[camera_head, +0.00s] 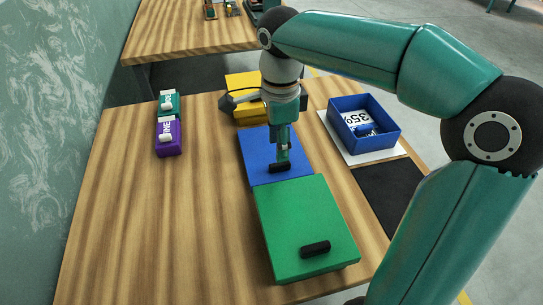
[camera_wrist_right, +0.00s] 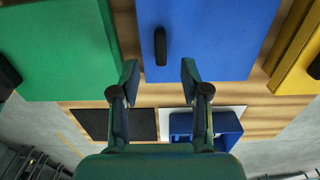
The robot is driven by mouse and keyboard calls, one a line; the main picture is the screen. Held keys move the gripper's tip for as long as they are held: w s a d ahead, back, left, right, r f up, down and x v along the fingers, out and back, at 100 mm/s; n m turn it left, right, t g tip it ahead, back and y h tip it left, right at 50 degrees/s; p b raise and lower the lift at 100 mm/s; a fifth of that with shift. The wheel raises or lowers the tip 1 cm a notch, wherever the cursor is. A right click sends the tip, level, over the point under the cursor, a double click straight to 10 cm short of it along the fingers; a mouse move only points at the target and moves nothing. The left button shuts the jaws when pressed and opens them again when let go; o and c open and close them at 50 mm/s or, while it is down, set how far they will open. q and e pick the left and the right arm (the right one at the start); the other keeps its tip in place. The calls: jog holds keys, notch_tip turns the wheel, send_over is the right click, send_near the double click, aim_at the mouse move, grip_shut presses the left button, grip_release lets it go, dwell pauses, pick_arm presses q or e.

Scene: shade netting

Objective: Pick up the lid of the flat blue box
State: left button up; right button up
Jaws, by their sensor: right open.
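The flat blue lid (camera_head: 258,150) lies between the green box and the yellow box, with a short black handle (camera_head: 279,168) on top. In the right wrist view the blue lid (camera_wrist_right: 225,35) fills the upper middle and its handle (camera_wrist_right: 160,46) stands upright in the picture. My right gripper (camera_head: 284,160) points down over the lid close to the handle. In the wrist view the open fingers (camera_wrist_right: 160,80) are empty, and the handle shows between and beyond their tips. The height gap is hard to judge. My left gripper is not in view.
A green box (camera_head: 305,220) with a black handle sits in front, a yellow one (camera_head: 240,82) behind. An open blue box (camera_head: 390,137) stands on a white sheet at right, beside a black mat (camera_head: 390,195). Purple (camera_head: 169,140) and teal (camera_head: 170,100) blocks stand left; nearby wood is clear.

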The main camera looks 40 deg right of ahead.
aim_at(273, 151)
jog(key=shift+d+f+b, duration=0.2)
jog(key=shift+f+b, duration=0.25)
jog(key=shift+f, duration=2.75)
grip_shut()
